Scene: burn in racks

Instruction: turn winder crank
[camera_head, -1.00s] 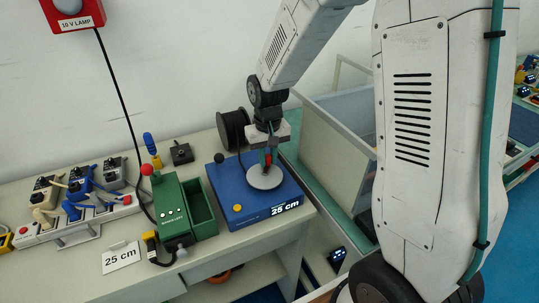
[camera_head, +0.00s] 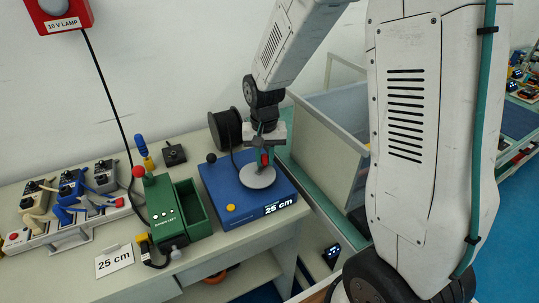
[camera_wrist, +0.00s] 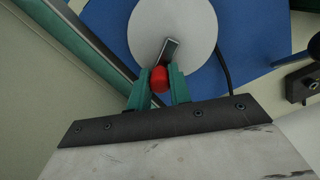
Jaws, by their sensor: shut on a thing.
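A black spool (camera_head: 226,130) stands behind the winder. A grey-walled bin (camera_head: 325,135) is at the right. Several small units sit far left.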

